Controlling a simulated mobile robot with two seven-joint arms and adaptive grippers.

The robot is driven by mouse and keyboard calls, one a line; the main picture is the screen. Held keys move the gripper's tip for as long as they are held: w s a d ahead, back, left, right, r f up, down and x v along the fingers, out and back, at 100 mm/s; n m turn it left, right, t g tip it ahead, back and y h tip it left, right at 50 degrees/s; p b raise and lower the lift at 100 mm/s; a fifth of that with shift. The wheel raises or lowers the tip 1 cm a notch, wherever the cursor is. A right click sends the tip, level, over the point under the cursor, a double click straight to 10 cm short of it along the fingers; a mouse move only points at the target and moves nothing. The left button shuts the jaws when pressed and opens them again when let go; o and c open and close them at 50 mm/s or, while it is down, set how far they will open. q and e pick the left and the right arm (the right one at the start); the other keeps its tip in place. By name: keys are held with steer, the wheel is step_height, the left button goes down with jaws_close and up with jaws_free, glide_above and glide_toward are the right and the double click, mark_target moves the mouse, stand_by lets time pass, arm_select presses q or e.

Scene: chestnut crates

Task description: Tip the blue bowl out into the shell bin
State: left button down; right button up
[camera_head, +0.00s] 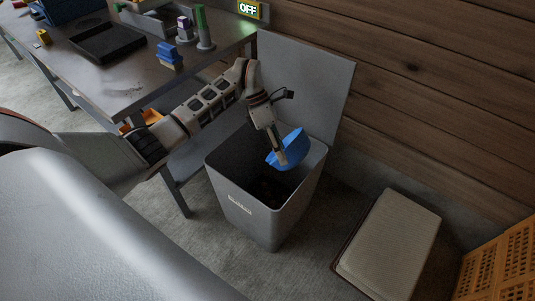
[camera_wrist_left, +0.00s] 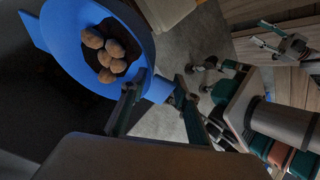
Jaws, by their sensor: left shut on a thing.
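My left gripper (camera_head: 281,158) is shut on the blue bowl (camera_head: 294,146) and holds it over the open mouth of the grey shell bin (camera_head: 238,200). The bowl looks tilted. In the left wrist view the bowl (camera_wrist_left: 62,50) shows several brown chestnut pieces (camera_wrist_left: 108,52) lying together on a dark patch inside it. The fingers of the left gripper (camera_wrist_left: 155,97) are at the bowl's blue grip. The bin's inside is dark, and its contents are hard to make out. An arm part that may be my right gripper (camera_wrist_left: 284,40) shows small in the left wrist view.
The bin's raised lid (camera_head: 305,85) stands behind it by the wooden wall. A table (camera_head: 130,75) at the left holds a dark tray (camera_head: 106,42), blue blocks (camera_head: 169,55) and pegs. A beige-topped box (camera_head: 390,245) and an orange crate (camera_head: 500,265) are at the right.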

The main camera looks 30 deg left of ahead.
arm_select(q)
steer(key=shift+a, duration=0.1)
steer(key=shift+a+r+h, duration=0.1)
steer(key=shift+a+h, duration=0.1)
steer(key=shift+h, duration=0.1)
arm_select(e)
steer(key=shift+w+a+r, duration=0.1)
steer(key=shift+w+r, duration=0.05)
arm_select(q)
steer(key=shift+a+r+h+b, duration=0.2)
steer(key=shift+a+h+b, duration=0.1)
steer(key=shift+a+b, duration=0.15)
arm_select(e)
steer(key=shift+a, duration=0.1)
arm_select(q)
steer(key=shift+a, duration=0.15)
arm_select(e)
steer(key=shift+f, duration=0.25)
arm_select(q)
steer(key=shift+r+h+b, duration=0.1)
steer(key=shift+h+b, duration=0.2)
arm_select(e)
steer(key=shift+r, duration=0.1)
